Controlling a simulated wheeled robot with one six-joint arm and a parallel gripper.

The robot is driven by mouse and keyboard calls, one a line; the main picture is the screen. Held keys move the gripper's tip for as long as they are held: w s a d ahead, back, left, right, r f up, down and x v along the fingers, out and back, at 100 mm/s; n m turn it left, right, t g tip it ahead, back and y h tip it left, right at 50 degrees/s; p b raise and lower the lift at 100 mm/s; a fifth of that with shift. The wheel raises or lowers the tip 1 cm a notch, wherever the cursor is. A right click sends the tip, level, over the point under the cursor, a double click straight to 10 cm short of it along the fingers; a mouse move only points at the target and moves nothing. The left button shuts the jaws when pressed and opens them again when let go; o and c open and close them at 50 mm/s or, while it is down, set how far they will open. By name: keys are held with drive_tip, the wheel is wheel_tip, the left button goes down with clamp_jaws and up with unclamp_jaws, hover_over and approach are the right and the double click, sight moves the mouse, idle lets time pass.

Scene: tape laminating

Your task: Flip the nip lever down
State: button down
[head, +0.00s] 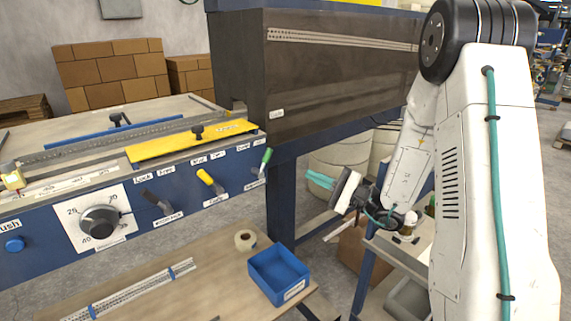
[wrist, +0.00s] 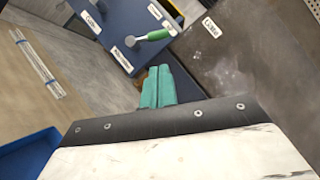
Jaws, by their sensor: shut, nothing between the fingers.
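The blue front panel carries three levers in the head view: a black one (head: 157,202), a yellow one (head: 210,182) and a green-tipped one (head: 266,158). Their small labels are too blurred to tell surely which is the nip lever. The green-tipped lever points upward, at the panel's right end. It also shows in the wrist view (wrist: 157,35), just beyond my fingertips. My gripper (head: 319,180) is to the right of this lever, with its teal fingers pointing left toward the panel. The fingers (wrist: 159,86) are together, empty and apart from the lever.
A dark machine housing (head: 340,85) stands behind and right of the panel. Below are a wooden bench (head: 215,285), a blue bin (head: 279,273) and a tape roll (head: 245,240). A dial (head: 100,221) sits left on the panel. A blue post (head: 281,205) stands beside my gripper.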

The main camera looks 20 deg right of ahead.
sight(263, 160)
drive_tip(key=x, duration=1)
